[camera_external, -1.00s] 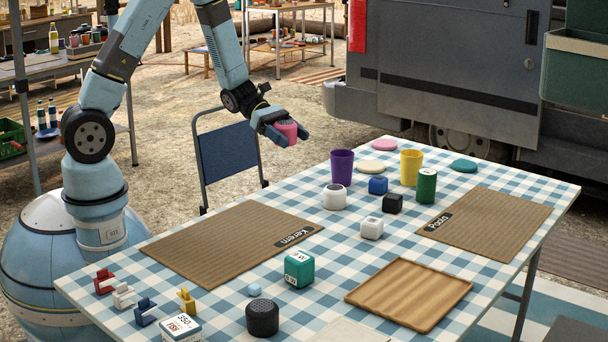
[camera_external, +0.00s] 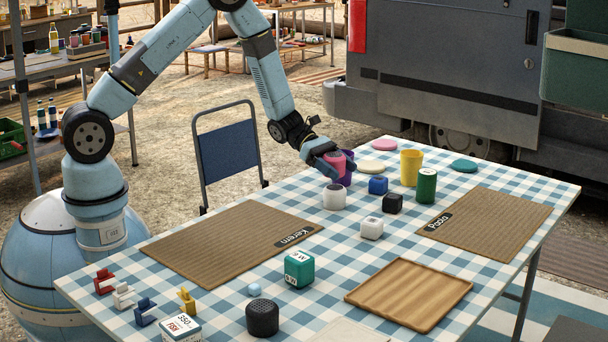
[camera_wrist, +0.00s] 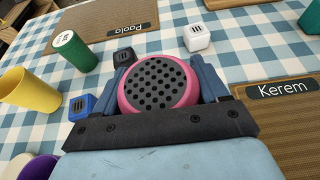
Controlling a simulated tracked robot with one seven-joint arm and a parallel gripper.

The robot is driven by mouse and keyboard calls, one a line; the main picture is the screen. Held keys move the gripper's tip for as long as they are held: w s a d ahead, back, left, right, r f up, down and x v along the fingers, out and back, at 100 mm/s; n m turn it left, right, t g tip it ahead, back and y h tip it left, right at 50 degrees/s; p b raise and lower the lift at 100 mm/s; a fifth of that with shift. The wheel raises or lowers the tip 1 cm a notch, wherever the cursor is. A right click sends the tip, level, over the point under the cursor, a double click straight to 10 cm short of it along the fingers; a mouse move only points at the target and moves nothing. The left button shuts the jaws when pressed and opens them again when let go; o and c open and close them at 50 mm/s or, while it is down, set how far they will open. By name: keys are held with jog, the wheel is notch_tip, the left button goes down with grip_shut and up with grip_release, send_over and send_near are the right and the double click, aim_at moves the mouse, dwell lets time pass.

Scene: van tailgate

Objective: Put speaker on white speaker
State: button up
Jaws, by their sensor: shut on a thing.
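My gripper (camera_external: 330,164) is shut on a pink speaker (camera_external: 335,159) and holds it above the table, near the purple cup (camera_external: 348,178). In the wrist view the pink speaker (camera_wrist: 158,84) shows its dark dotted grille between the two fingers. The white speaker (camera_external: 335,198) is a short round white body with a dark top and stands on the checked cloth. The pink speaker is above it in the external view, with a gap between them. The white speaker is not visible in the wrist view, perhaps hidden behind the held speaker or gripper.
A blue cube (camera_external: 378,185), a black cube (camera_external: 392,203), a white cube (camera_external: 371,229), a yellow cup (camera_external: 411,168) and a green can (camera_external: 427,186) stand close by. A black speaker (camera_external: 262,317) is at the front. The Kerem mat (camera_external: 225,240) is mostly clear.

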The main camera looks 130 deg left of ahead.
aim_at(340, 189)
jog(key=shift+w+a+f, duration=0.1)
jog(key=shift+w+f, duration=0.05)
jog(key=shift+f, duration=1.65)
jog(key=o, duration=1.1)
jog(key=shift+f, duration=0.1)
jog(key=v, duration=1.2)
jog(key=shift+r, duration=0.2)
